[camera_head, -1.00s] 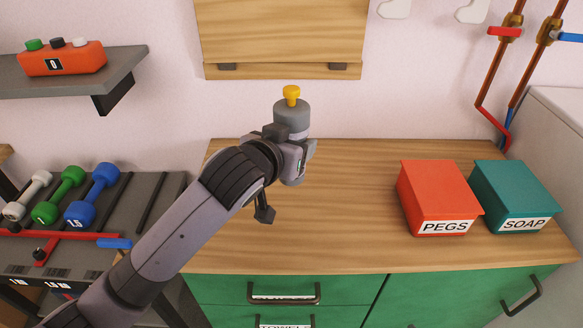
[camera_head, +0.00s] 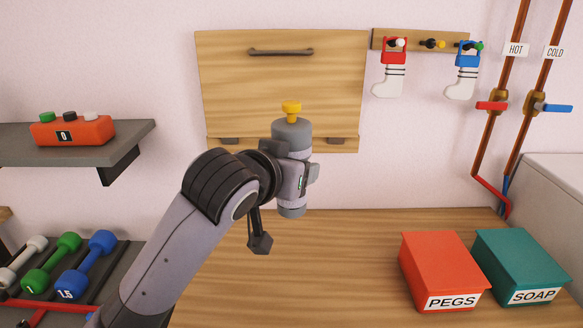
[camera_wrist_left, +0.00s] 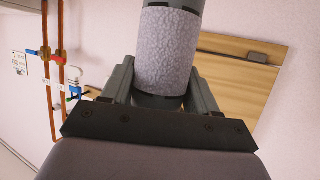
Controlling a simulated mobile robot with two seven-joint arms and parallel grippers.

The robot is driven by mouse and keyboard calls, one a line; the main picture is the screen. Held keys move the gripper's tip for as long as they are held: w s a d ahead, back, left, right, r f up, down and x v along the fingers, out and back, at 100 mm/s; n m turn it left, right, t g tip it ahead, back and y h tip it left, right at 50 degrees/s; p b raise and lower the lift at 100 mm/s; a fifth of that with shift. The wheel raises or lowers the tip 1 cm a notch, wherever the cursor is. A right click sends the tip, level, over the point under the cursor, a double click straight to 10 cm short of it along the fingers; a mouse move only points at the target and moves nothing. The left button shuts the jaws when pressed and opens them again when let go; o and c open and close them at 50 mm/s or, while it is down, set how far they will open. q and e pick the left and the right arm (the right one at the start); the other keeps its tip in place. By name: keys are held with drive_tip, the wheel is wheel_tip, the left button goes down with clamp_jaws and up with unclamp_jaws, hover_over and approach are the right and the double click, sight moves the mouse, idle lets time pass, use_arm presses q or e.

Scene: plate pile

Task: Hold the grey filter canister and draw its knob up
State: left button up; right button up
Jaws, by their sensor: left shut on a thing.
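The grey filter canister (camera_head: 291,134) has a yellow knob (camera_head: 291,107) on top and stands roughly upright. My left gripper (camera_head: 300,178) is shut around its middle. Its lower end (camera_head: 291,210) shows below the gripper, seemingly held above the counter. In the left wrist view the canister's pale speckled band (camera_wrist_left: 166,50) lies between the two fingers (camera_wrist_left: 163,85); the knob is out of that view. The knob sits close above the canister's top, and nothing grips it. My right gripper is not in view.
The wooden counter (camera_head: 330,270) is clear around the canister. A red PEGS box (camera_head: 437,262) and teal SOAP box (camera_head: 515,255) stand at right. A wooden wall panel (camera_head: 280,80) is behind. Dumbbells (camera_head: 52,262) and a shelf (camera_head: 130,140) are at left.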

use_arm(q)
drive_tip(key=shift+f+b, duration=1.4)
drive_tip(key=shift+f, duration=8.25)
drive_tip(key=shift+f, duration=0.15)
